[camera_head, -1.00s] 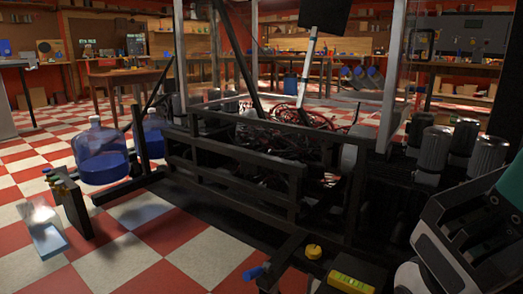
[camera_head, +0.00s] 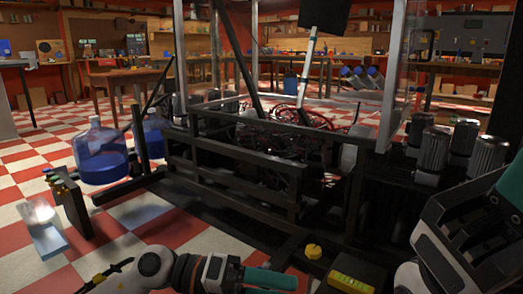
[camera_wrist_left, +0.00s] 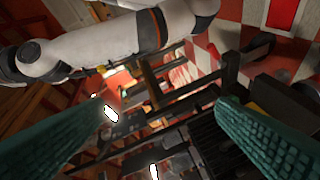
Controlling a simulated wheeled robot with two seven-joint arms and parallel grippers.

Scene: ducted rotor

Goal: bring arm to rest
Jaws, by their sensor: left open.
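My left gripper (camera_head: 272,280) is low in the head view, at the bottom middle, in front of the dark frame. Its teal fingers point right. In the left wrist view its two ridged teal fingers (camera_wrist_left: 172,108) are well apart with nothing between them. A white arm link of mine with an orange ring (camera_wrist_left: 150,35) crosses the top of that view. My right arm (camera_head: 440,250) stands at the right edge of the head view. A teal part of its gripper (camera_head: 508,190) is cut off by the edge, so its jaws cannot be judged.
A dark metal frame (camera_head: 235,150) with tangled red and black cables (camera_head: 290,118) fills the middle. A yellow knob (camera_head: 313,251) and a yellow box (camera_head: 350,287) are low right. Blue water jugs (camera_head: 100,155) stand left. Grey cylinders (camera_head: 435,148) stand right.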

